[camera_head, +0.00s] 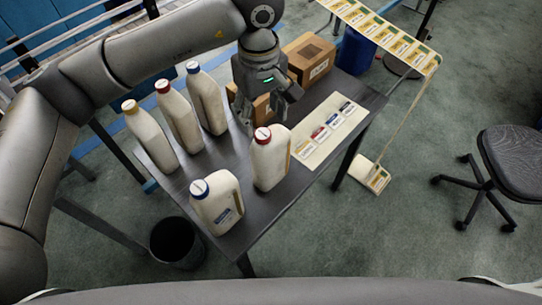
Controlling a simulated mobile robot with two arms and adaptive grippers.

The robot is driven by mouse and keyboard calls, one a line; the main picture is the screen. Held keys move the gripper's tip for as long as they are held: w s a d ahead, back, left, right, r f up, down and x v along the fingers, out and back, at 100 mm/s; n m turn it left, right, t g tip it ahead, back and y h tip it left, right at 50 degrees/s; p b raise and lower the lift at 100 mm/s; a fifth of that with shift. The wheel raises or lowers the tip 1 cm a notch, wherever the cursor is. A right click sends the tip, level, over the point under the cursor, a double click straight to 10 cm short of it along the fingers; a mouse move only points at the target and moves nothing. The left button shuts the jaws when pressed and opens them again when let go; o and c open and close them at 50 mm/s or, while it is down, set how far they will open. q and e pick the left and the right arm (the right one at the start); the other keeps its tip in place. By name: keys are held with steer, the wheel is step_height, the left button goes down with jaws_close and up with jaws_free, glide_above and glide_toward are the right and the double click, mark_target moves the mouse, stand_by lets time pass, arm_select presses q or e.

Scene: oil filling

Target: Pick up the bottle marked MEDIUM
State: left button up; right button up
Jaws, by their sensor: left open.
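Several white bottles stand upright on the dark table. At the back left are a yellow-capped bottle (150,137), a red-capped bottle (179,117) and a blue-capped bottle (207,98). Nearer the front are another red-capped bottle (270,160) and another blue-capped bottle (217,202) with a blue label. The label text is too small to read, so I cannot tell which is marked MEDIUM. My left gripper (267,110) is open and empty. It points down over the table, behind the front red-capped bottle and right of the back blue-capped one. My right gripper is out of view.
A pale sheet (305,153) with coloured labels lies on the table's right part. Cardboard boxes (310,58) stand at the back, partly hidden by my gripper. A black bin (176,243) is on the floor at the front left, and a chair (520,160) at the right.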

mark_target(263, 133)
arm_select(q)
step_height(263, 133, down, 5)
steer(key=p, duration=0.3)
steer(key=shift+w+r, duration=0.1)
steer(key=shift+r, duration=0.05)
steer(key=shift+f, duration=0.65)
steer(key=shift+w+f, duration=0.1)
jaws_close()
